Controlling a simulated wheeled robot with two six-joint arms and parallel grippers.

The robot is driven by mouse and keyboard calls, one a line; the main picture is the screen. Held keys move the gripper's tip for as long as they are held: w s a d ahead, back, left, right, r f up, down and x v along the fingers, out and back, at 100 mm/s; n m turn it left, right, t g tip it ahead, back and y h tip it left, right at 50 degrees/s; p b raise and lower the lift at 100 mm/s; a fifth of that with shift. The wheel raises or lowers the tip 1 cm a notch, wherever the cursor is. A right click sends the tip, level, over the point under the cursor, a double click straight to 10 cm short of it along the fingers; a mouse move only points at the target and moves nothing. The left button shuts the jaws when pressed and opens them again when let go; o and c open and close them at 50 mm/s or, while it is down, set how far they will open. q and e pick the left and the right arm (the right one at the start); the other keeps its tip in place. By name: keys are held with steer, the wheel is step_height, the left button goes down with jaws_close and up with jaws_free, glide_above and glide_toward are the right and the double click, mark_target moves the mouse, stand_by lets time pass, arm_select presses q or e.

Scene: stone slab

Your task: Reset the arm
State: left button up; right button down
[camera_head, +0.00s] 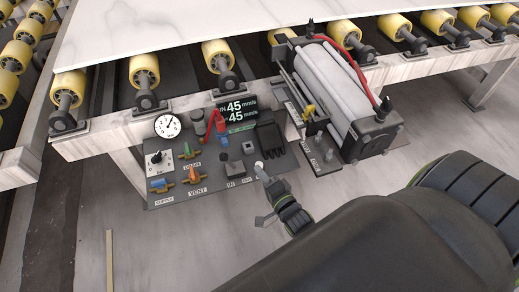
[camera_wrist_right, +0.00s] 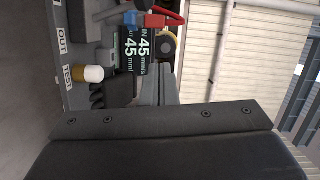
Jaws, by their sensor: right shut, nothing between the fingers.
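My right arm comes in from the lower right of the head view. Its gripper (camera_head: 262,173) is shut and empty, just at the lower right edge of the control panel (camera_head: 216,189). In the right wrist view the grey fingers (camera_wrist_right: 166,88) are together in front of the panel's display (camera_wrist_right: 134,50). I cannot tell whether they touch the panel. My left gripper is not in view.
The panel carries a round gauge (camera_head: 167,126), a 45 mm/s display (camera_head: 237,115), valves and knobs. A pale slab (camera_head: 190,30) lies on yellow rollers (camera_head: 145,70) behind.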

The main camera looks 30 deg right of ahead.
steer(key=s+d+f+n+g, duration=0.1)
steer(key=s+f+n+g, duration=0.2)
steer(key=f, duration=0.4)
steer(key=s+d+f+n+g+h, duration=0.1)
steer(key=s+f+n+g, duration=0.1)
steer(key=s+f, duration=0.4)
steer(key=s+d+f+n+g, duration=0.1)
steer(key=s+f+n+g, duration=0.15)
steer(key=f, duration=0.55)
steer(key=s+f+n+g, duration=0.4)
steer(key=s+f, duration=0.2)
steer(key=s, duration=0.6)
steer(key=s+d+f+n+g+p, duration=0.1)
steer(key=s+f+n+g, duration=0.3)
steer(key=s, duration=0.9)
step_height(320, 180, down, 2)
steer(key=shift+s+d+f+g, duration=0.1)
steer(key=shift+s+d+g, duration=0.15)
steer(key=shift+g, duration=0.2)
steer(key=shift+w, duration=0.1)
stand_by(2.7)
